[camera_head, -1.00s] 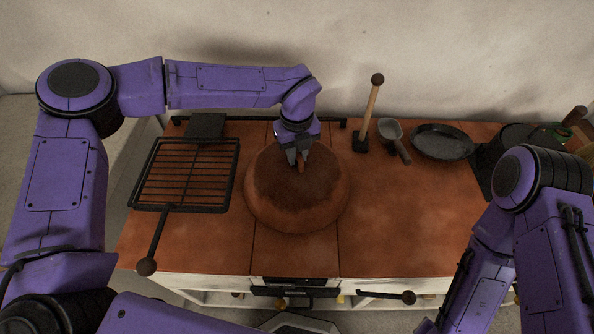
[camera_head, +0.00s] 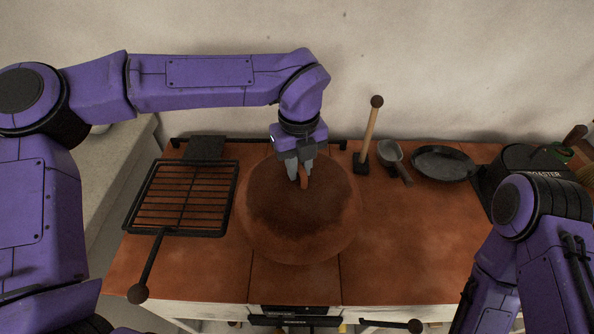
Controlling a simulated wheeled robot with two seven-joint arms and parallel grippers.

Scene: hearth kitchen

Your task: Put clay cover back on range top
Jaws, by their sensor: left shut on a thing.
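The clay cover (camera_head: 300,225) is a wide, round, reddish-brown dome with a darker top. It shows over the middle of the range top (camera_head: 395,265), which is a tiled terracotta surface. My left gripper (camera_head: 300,178) points down at the cover's top and is shut on its small upright handle. I cannot tell whether the cover's rim touches the tiles or hangs a little above them. My right arm stands at the lower right; its gripper is outside the view.
A black grill rack (camera_head: 185,197) with a long handle lies left of the cover. To the right are a wooden-handled mallet-like tool (camera_head: 369,135), a small grey scoop (camera_head: 391,156), and a dark pan (camera_head: 443,163). The right front tiles are clear.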

